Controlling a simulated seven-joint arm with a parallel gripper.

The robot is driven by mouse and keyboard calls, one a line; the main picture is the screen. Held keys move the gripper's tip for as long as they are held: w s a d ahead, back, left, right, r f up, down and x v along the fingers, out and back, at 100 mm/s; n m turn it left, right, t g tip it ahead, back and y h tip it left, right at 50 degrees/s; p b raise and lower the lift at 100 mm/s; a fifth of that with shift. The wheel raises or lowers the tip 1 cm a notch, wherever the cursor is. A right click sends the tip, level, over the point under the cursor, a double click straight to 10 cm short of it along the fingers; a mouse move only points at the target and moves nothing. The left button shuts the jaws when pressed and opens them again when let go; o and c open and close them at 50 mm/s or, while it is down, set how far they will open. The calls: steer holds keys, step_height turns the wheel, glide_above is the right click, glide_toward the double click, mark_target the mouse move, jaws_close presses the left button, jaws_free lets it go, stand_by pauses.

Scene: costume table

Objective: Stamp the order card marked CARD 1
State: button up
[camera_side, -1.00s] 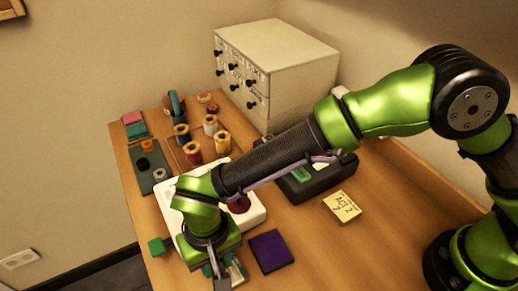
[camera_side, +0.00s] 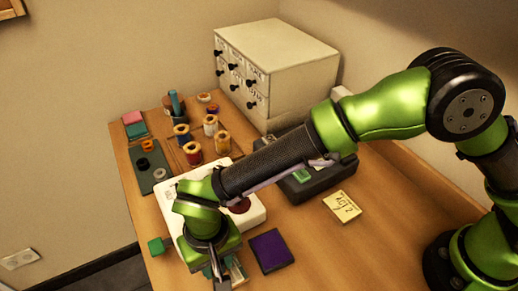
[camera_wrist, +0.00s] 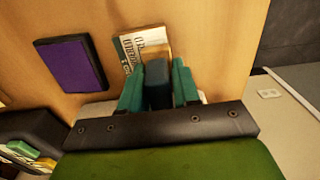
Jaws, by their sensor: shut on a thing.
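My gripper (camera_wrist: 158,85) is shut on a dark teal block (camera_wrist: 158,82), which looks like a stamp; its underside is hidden. In the wrist view it is over or just beside a printed card (camera_wrist: 130,52) with a tan part next to it. I cannot read the card's number or tell whether the block touches it. In the side view my gripper (camera_side: 217,265) is at the table's front edge, partly hiding that card. A cream card (camera_side: 342,206) whose mark looks like a 2 lies to the right. A purple ink pad (camera_side: 271,250) lies between them; it also shows in the wrist view (camera_wrist: 71,63).
A white board (camera_side: 252,212) lies under my forearm. A black tray (camera_side: 318,178) with a green block is behind it. Thread spools (camera_side: 193,152) and a dark green mat (camera_side: 153,168) are farther left. A drawer cabinet (camera_side: 285,75) stands at the back. A green block (camera_side: 158,246) sits near the left edge.

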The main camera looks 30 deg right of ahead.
steer(key=shift+r, duration=3.5)
